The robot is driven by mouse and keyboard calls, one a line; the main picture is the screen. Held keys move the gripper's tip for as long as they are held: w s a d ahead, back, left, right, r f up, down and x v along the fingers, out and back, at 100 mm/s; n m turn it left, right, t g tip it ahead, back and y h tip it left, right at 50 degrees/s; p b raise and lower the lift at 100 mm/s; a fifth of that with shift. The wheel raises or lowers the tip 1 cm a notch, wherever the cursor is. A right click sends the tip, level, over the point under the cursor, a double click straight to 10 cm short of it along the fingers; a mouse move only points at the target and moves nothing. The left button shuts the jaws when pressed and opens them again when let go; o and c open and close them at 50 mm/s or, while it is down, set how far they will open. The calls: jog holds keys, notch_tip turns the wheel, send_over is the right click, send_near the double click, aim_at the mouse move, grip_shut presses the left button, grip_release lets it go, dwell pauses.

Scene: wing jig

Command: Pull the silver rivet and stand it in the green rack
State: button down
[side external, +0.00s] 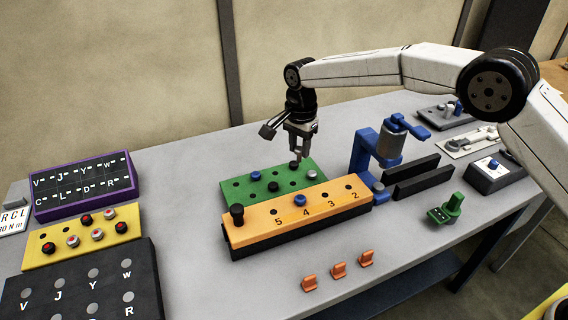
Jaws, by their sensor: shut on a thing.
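The green rack (236,193) lies flat on the table behind the orange block.
A blue stand (362,152) with a grey cylinder and two black bars (418,181) are close on the right. Orange clips (338,270) lie in front. A yellow tray (84,238) and a purple-edged board (84,186) are at left. The front middle table is mostly clear.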

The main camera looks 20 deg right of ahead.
jog(key=shift+w+a+f, duration=0.25)
jog(key=shift+w+f, duration=0.8)
jog(key=shift+w, duration=0.05)
jog(key=shift+f, duration=0.25)
jog(key=shift+f, duration=2.95)
jog(key=shift+f, duration=0.3)
jog(key=shift+f, duration=0.35)
jog(key=shift+f, duration=0.35)
jog(key=shift+f, duration=0.3)
